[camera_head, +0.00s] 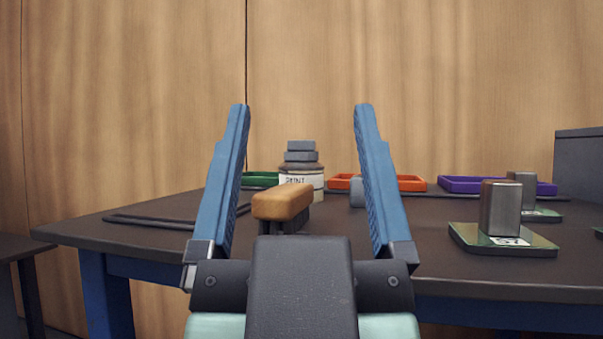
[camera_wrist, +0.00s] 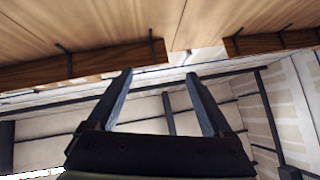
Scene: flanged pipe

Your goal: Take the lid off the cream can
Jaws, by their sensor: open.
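The cream can (camera_head: 309,181) with dark lettering on its front stands upright on the dark table, between my gripper's fingers in the head view but well beyond them. A brownish lid or rim (camera_head: 316,167) shows at its top. Grey blocks (camera_head: 301,146) appear stacked on or just behind the lid; I cannot tell which. My gripper (camera_head: 300,106) is open and empty, its blue fingers pointing up in the head view. The wrist view shows the open fingers (camera_wrist: 160,75) against beams and wall, without the can.
A tan-topped brush-like block (camera_head: 283,203) stands in front of the can. A small grey piece (camera_head: 357,192) is to its right. Green (camera_head: 262,180), orange (camera_head: 400,184) and purple (camera_head: 460,186) trays lie behind. Metal blocks (camera_head: 500,208) sit on green plates at right.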

